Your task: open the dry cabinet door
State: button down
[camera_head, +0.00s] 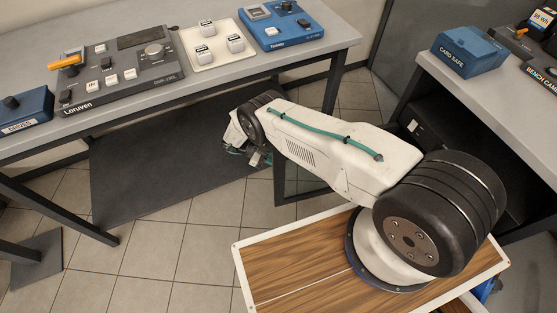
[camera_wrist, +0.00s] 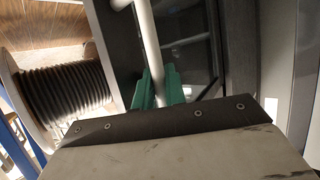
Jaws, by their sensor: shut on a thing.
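The dry cabinet (camera_head: 432,128) is a dark box under the right bench, mostly hidden behind my arm. A dark-framed, glass-like panel, which looks like its door (camera_head: 278,185), stands out from it over the floor tiles, below my forearm. In the wrist view, a pale round handle bar (camera_wrist: 149,45) runs down between the green fingers of my gripper (camera_wrist: 157,90). The fingers are shut on it. The dark door frame and pane (camera_wrist: 196,58) show behind the bar. In the head view my gripper (camera_head: 260,156) is small and its grip is unclear.
The left bench (camera_head: 215,88) carries control boxes and a white tray (camera_head: 205,62). Its dark leg (camera_head: 335,82) stands near my forearm. The right bench (camera_head: 490,98) has a blue card safe (camera_head: 468,50). A dark mat (camera_head: 150,175) and open tiles lie left of my gripper.

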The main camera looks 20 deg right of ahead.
jog(key=shift+w+a, duration=0.3)
jog(key=shift+w, duration=0.15)
jog(key=c, duration=1.7)
grip_release()
jog(key=shift+a, duration=0.1)
jog(key=shift+c, duration=0.2)
jog(key=shift+d, duration=0.25)
jog(key=v, duration=0.8)
jog(key=shift+s, duration=0.1)
